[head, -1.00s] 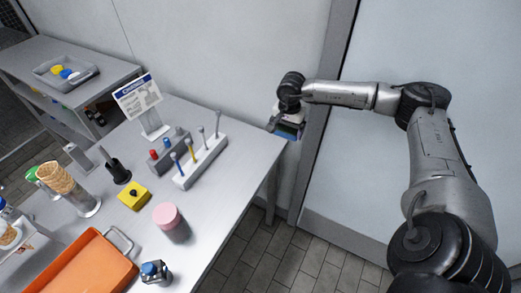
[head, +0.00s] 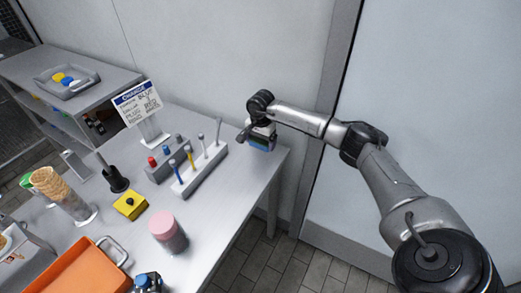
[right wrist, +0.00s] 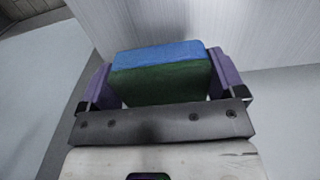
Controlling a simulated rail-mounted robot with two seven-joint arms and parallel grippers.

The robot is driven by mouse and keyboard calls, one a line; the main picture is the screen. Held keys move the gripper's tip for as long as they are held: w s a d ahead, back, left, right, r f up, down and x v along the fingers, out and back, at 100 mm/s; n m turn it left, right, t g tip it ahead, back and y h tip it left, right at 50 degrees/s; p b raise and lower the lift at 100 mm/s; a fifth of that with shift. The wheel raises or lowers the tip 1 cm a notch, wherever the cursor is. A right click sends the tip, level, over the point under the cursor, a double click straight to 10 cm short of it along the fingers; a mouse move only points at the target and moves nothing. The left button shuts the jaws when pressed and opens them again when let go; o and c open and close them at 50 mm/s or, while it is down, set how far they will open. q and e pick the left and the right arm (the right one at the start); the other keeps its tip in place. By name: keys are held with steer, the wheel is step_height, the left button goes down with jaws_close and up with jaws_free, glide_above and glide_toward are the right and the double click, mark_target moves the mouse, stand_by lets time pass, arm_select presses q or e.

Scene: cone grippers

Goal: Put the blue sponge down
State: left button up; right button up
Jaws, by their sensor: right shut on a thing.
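The blue sponge (right wrist: 160,55) has a blue layer and a dark green layer, as the right wrist view shows. My right gripper (right wrist: 163,80) is shut on it, with a purple finger on each side. In the head view the right gripper (head: 261,138) and the blue sponge (head: 261,144) are at the far right corner of the table (head: 215,225), near the wall. I cannot tell whether the sponge touches the tabletop. My left gripper is not in view.
A white rack (head: 205,170) with several upright tools stands left of the gripper, with a sign (head: 139,103) behind. A pink-lidded jar (head: 166,232), a yellow block (head: 130,205) and an orange tray (head: 85,272) are nearer. The table's right corner has bare room.

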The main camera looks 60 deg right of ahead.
mark_target(261, 154)
steer(key=shift+f+b, duration=0.55)
steer(key=shift+f, duration=1.5)
steer(key=shift+f, duration=0.1)
steer(key=o, duration=0.6)
steer(key=shift+c, duration=0.2)
steer(key=shift+r, duration=0.45)
step_height(261, 154, up, 11)
steer(key=p, duration=0.2)
steer(key=shift+r+p, duration=0.2)
steer(key=shift+p, duration=0.15)
